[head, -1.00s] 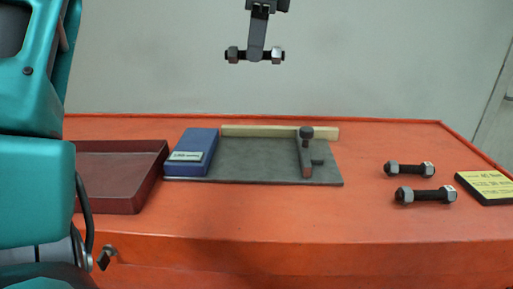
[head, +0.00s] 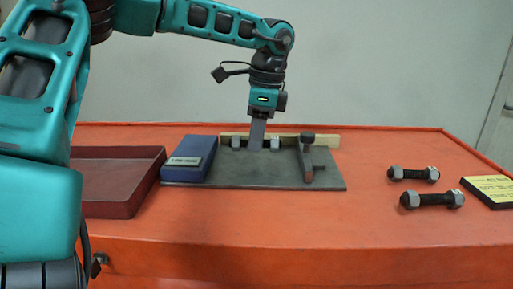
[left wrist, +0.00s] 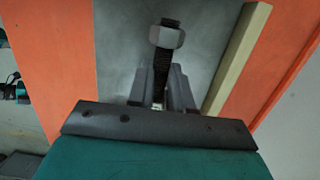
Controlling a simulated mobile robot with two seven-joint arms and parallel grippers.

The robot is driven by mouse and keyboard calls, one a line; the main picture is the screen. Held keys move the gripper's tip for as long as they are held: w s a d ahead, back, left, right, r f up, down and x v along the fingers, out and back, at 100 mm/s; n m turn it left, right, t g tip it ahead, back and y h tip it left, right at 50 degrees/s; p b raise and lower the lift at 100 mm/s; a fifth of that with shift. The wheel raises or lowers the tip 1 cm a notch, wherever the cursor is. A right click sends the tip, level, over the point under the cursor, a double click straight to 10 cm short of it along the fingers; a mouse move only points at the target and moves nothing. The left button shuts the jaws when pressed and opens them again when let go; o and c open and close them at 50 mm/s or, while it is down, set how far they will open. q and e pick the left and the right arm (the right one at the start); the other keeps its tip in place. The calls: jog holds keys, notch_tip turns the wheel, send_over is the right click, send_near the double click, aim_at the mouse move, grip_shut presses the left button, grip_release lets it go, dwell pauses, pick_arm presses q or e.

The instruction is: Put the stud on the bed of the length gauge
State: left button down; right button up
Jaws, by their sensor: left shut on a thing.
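My left gripper (head: 256,143) is shut on a stud, a dark threaded rod with a grey nut near each end (head: 236,142). It points down over the back part of the length gauge's grey bed (head: 230,174). The stud lies crosswise, close in front of the pale wooden rail (head: 323,141). I cannot tell whether the stud touches the bed. In the left wrist view one nut of the stud (left wrist: 166,37) and its threaded end show beyond the fingers, over the grey plate (left wrist: 205,45). The gauge's blue block (head: 188,158) is at its left. My right gripper is not in view.
A dark metal upright with a knob (head: 306,160) stands on the gauge's right part. Two more studs, a rear one (head: 413,174) and a front one (head: 432,200), lie on the orange bench at right. A yellow-and-black sign (head: 489,190) is beside them. A dark red tray (head: 112,180) is at left.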

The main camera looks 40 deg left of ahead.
pick_arm(q)
jog(key=shift+f, duration=1.3)
jog(key=shift+f+b, duration=0.2)
jog(key=shift+b, duration=0.1)
jog(key=c, duration=1)
grip_release()
jog(key=shift+c, duration=0.2)
notch_tip(320, 180, up, 12)
jog(key=w+d+p, duration=0.1)
jog(key=p, duration=0.1)
jog(key=shift+d, duration=0.2)
jog(key=shift+w+r, duration=0.1)
